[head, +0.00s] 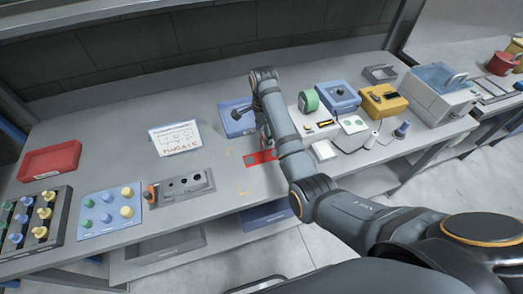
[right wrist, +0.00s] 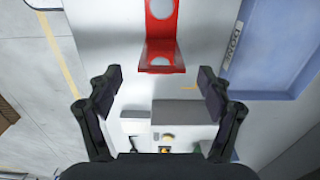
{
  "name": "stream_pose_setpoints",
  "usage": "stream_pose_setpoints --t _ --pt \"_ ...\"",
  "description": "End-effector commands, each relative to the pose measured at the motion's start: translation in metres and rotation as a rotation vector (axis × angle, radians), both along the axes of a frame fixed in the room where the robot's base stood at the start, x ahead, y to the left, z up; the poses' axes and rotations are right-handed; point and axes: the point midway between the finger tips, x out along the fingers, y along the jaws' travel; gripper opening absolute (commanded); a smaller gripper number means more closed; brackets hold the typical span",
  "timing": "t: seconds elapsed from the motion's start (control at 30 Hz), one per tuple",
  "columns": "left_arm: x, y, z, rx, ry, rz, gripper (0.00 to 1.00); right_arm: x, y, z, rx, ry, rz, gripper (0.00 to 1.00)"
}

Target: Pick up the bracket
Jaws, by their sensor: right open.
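The red bracket (right wrist: 162,50) shows in the right wrist view. It is L-shaped, with a round hole in each visible face, and its top runs out of the picture. In the head view a red part of it (head: 258,158) lies on the bench, partly hidden by my right arm. My right gripper (right wrist: 160,78) is open and empty. Its fingertips stand to either side of the bracket's lower end in the picture, with clear gaps. I cannot tell the exact depth between them. My left gripper is not in view.
A blue tray (head: 228,129) lies behind the bracket and a sign (head: 175,139) stands to its left. A grey block with holes (head: 181,190), button panels and a red tray (head: 50,160) are farther left. Blue and yellow boxes stand right of my arm.

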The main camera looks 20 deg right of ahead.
Motion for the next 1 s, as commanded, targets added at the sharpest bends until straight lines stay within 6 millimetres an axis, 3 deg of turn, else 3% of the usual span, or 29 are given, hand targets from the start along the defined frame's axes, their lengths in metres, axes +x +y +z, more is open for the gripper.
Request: stream_pose_setpoints --t 0.17,0.37,0.5,0.7,0.93,1.0 --pt "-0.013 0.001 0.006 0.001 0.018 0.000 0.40 -0.001 0.000 -0.028 0.000 0.002 0.000 0.79" --pt "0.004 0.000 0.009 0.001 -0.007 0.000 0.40 0.000 0.000 -0.035 0.000 0.000 0.000 0.79" --pt "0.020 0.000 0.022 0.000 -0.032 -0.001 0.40 0.000 0.000 -0.053 0.000 0.004 0.001 0.79" --pt "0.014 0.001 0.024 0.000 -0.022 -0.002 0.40 0.000 0.000 -0.083 0.000 0.001 0.001 0.79" --pt "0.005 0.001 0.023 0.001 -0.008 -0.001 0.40 0.001 0.000 -0.087 0.000 -0.001 0.001 0.79" --pt "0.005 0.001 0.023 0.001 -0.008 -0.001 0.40 0.001 0.000 -0.086 0.000 -0.001 0.001 0.71"
